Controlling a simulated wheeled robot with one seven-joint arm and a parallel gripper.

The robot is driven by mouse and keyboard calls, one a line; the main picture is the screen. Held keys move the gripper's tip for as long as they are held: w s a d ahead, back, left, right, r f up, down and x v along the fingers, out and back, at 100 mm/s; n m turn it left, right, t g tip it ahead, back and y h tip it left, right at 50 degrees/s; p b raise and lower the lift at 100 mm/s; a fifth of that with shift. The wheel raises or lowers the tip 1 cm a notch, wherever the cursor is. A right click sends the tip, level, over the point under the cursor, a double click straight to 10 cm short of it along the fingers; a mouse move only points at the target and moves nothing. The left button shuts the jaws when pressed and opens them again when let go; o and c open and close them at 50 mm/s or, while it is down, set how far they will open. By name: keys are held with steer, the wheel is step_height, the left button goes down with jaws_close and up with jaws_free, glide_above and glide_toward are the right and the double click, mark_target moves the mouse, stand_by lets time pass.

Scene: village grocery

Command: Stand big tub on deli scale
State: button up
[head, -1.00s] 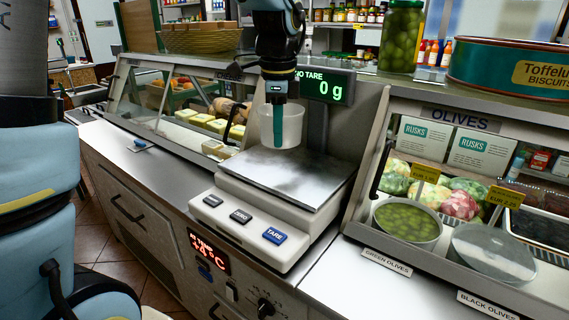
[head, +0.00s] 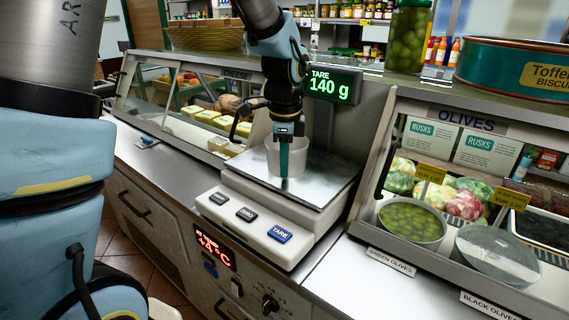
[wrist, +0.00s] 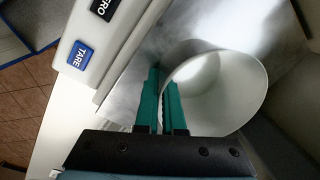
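The big tub (head: 299,158), a pale, translucent round cup, stands upright on the metal plate of the deli scale (head: 318,184). Its open rim faces up, and it also shows in the wrist view (wrist: 225,95). My gripper (wrist: 163,78) points down at the tub's near side, with one teal finger outside the wall and the other at its inner side. The fingers are close together with the wall between them. In the head view my gripper (head: 284,178) hides part of the tub. The scale display (head: 331,85) reads "TARE 140 g".
Scale buttons, including the blue TARE key (head: 280,234), lie in front of the plate. The cheese case (head: 205,110) is to the left. A jar (head: 407,40) and biscuit tin (head: 515,68) stand on the upper shelf.

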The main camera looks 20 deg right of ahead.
steer(key=o, duration=0.4)
steer(key=shift+o, duration=0.2)
steer(key=shift+r, duration=0.1)
step_height(320, 180, up, 12)
steer(key=s+b, duration=0.1)
steer(key=w+a+f+n, duration=0.2)
steer(key=a+f+n, duration=0.25)
steer(key=a, duration=0.35)
steer(key=w+a+f+n, duration=0.2)
steer(key=a+f+n, duration=0.1)
steer(key=a+n, duration=0.35)
steer(key=s+a+f+n, duration=0.2)
steer(key=a+f+n, duration=0.1)
steer(key=a+n, duration=0.2)
steer(key=s+a+f+n, duration=0.2)
steer(key=a+n, duration=0.4)
steer(key=a, duration=0.4)
steer(key=shift+s+a+f+n+t, duration=0.15)
steer(key=shift+a+f+n+t, duration=0.15)
steer(key=shift+f, duration=0.55)
